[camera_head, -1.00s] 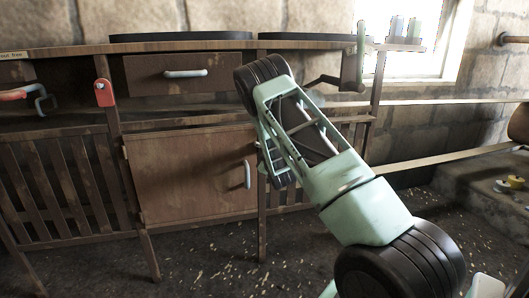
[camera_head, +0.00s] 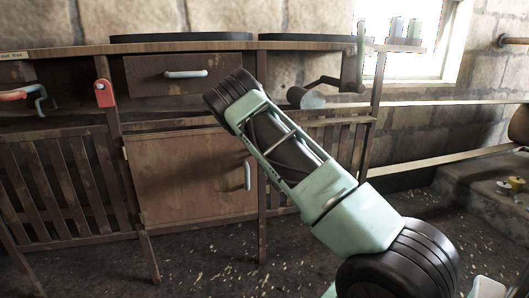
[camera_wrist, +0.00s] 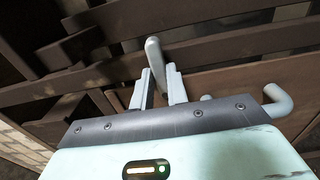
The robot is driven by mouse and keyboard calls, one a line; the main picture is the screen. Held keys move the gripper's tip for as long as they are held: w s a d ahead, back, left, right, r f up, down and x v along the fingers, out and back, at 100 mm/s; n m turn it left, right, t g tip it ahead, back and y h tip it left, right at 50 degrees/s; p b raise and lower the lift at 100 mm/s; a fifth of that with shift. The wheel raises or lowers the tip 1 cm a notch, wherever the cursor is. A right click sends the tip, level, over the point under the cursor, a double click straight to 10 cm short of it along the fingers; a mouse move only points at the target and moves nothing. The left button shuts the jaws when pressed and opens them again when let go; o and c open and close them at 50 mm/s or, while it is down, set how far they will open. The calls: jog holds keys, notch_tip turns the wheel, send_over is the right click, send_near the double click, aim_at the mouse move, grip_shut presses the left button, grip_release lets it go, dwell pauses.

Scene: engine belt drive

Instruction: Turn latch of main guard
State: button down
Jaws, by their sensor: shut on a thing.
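In the wrist view my gripper (camera_wrist: 160,90) has its two pale fingers closed about a light grey lever-like piece (camera_wrist: 153,55), which stands up between their tips. This looks like the latch, in front of dark wooden slats (camera_wrist: 215,48). The piece's base is hidden by the fingers, so I cannot tell its turn angle. In the head view my arm reaches to the wooden bench, and its dark wheel-like joint hides my gripper and the latch. I cannot make out the main guard for certain.
A curved grey handle (camera_wrist: 278,102) is close to the right of my gripper. The bench has a drawer handle (camera_head: 186,74), a door handle (camera_head: 247,176), a red part (camera_head: 104,93) on a post and a crank with a grey grip (camera_head: 306,97). A belt (camera_head: 445,157) runs at right.

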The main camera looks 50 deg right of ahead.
dwell(0.3)
jog(key=c, duration=1.4)
grip_release()
jog(key=shift+s, duration=0.1)
jog(key=p+v, duration=0.2)
jog(key=v, duration=1.5)
jog(key=shift+s+p, duration=0.15)
jog(key=shift+p, duration=0.15)
